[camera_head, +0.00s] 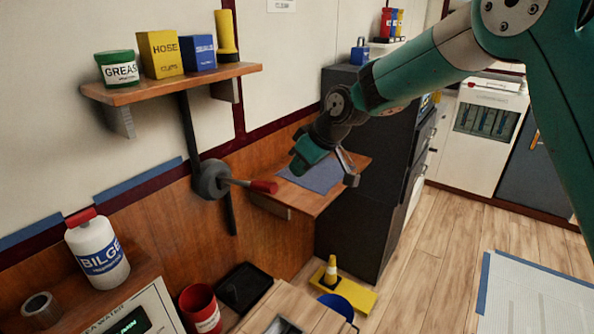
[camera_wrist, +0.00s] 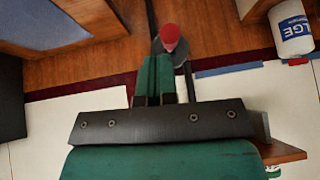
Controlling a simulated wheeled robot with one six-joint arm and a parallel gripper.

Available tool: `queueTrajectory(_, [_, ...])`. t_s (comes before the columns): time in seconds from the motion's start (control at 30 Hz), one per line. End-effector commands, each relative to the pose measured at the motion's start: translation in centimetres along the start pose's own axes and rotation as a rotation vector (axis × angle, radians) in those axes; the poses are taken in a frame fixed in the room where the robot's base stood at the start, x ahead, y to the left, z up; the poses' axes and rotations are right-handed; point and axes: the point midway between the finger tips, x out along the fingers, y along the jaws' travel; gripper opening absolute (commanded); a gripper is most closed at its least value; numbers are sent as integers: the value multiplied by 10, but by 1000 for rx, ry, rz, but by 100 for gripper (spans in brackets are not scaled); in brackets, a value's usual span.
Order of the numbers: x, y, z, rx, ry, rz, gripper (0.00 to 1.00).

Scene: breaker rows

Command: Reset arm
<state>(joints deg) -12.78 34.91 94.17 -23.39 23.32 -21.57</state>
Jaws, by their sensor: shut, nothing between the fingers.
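My gripper (camera_head: 303,164) hangs in mid-air at the end of my arm, in front of the wood-panelled wall. In the head view it is to the upper right of a lever's red handle (camera_head: 263,187). In the wrist view the two green fingers of my gripper (camera_wrist: 154,68) are together with nothing between them. The red knob (camera_wrist: 170,34) shows just past the fingertips there, apart from them as far as I can tell. The lever's grey round hub (camera_head: 211,180) is fixed to a dark upright strip on the wall.
A wall shelf (camera_head: 190,82) holds several containers. A small wooden ledge with a blue mat (camera_head: 318,176) lies below my gripper, beside a dark cabinet (camera_head: 350,220). A bilge bottle (camera_head: 96,250) stands at lower left. A yellow block with a cone (camera_head: 345,290) is low down.

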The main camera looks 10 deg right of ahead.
Motion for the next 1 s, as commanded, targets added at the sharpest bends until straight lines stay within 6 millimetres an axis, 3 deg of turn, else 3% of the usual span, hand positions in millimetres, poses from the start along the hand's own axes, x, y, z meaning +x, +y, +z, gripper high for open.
queueTrajectory(0.63, [-7,-6,2,6,-6,-4,0])
queueTrajectory(0.77, [-38,-31,13,37,-33,-23,0])
queueTrajectory(0.83, [-63,-53,26,65,-59,-40,0])
queueTrajectory(1.0, [-122,-115,76,145,-141,-82,0])
